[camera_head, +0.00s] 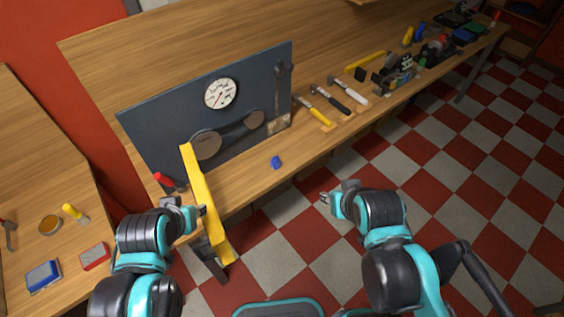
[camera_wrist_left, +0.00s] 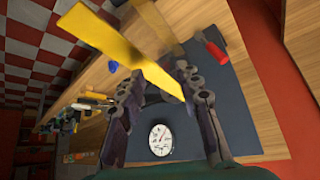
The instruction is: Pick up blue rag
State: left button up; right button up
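A small blue thing (camera_head: 277,162), which looks like the blue rag, lies on the wooden workbench near its front edge, right of the dark panel's middle. It also shows as a small blue patch in the left wrist view (camera_wrist_left: 112,66). My left gripper (camera_head: 201,210) is left of it and holds a long yellow bar (camera_head: 205,200) tilted in the air. In the left wrist view the bar (camera_wrist_left: 125,48) passes between the fingers (camera_wrist_left: 160,75). My right gripper (camera_head: 335,195) is over the floor, right of the blue thing and apart from it; its fingers are too small to judge.
A dark upright panel (camera_head: 165,125) with a dial (camera_head: 221,94) and pulleys stands behind the blue thing. Several hammers (camera_head: 330,100) and other tools lie along the workbench to the right. A side table (camera_head: 60,255) is at left. The bench around the blue thing is clear.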

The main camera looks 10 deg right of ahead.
aim_at(276, 163)
jog(key=i+l+u, duration=0.2)
jog(key=l, duration=0.2)
jog(key=l+u, duration=0.15)
jog(key=l, duration=0.25)
jog(key=i+l+u, duration=0.2)
jog(key=l, duration=0.25)
jog(key=i+l+u, duration=0.5)
